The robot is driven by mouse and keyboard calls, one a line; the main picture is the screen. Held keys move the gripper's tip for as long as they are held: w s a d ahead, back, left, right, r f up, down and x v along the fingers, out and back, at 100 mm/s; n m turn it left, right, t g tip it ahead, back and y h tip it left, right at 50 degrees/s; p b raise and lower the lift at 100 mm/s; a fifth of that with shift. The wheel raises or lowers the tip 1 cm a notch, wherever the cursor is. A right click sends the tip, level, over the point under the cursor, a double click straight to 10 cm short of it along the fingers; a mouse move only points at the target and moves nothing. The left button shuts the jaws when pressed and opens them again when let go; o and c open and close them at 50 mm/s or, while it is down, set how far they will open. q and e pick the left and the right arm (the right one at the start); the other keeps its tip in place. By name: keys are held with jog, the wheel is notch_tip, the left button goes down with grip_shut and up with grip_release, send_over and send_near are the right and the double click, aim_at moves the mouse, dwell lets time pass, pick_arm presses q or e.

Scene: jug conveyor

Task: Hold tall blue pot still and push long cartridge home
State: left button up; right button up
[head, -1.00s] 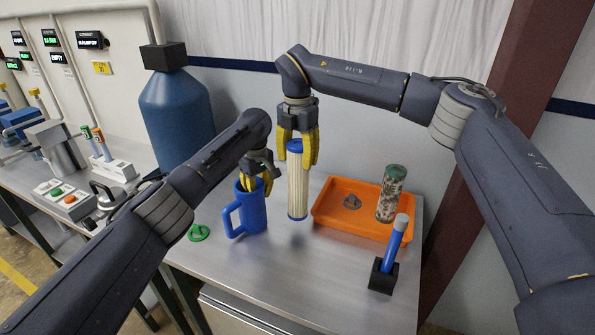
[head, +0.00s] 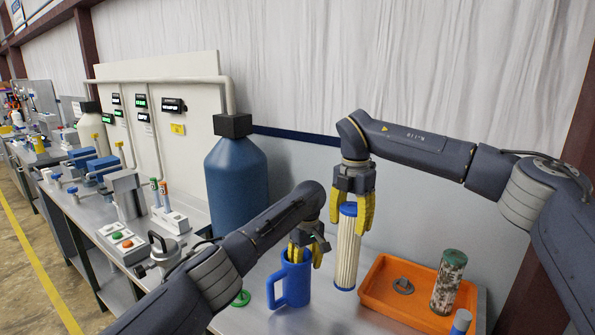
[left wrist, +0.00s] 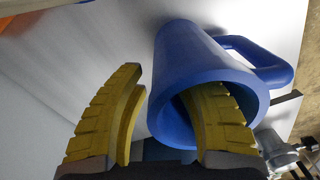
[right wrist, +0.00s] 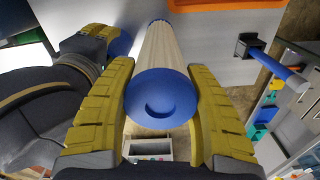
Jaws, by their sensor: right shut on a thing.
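The tall blue pot (head: 296,286) stands upright on the metal bench with its handle to the left. My left gripper (head: 305,260) is at its rim. In the left wrist view the open gripper (left wrist: 168,80) has one finger inside the pot's mouth (left wrist: 160,122) and one outside, with a gap to the wall. The long cartridge (head: 347,256), pleated cream with blue end caps, is upright just right of the pot. My right gripper (head: 352,222) is shut on its top, and its cap (right wrist: 160,97) shows between the fingers. I cannot tell whether its lower end touches the bench.
An orange tray (head: 378,307) on the right holds a grey part (head: 403,286) and a speckled cylinder (head: 447,285). A blue-handled tool (head: 461,321) is in front. A green ring (head: 241,299) lies left of the pot. A large blue tank (head: 236,185) stands behind.

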pick_arm(q)
notch_tip(320, 180, up, 12)
dwell(0.9)
jog(key=shift+w+r, duration=0.1)
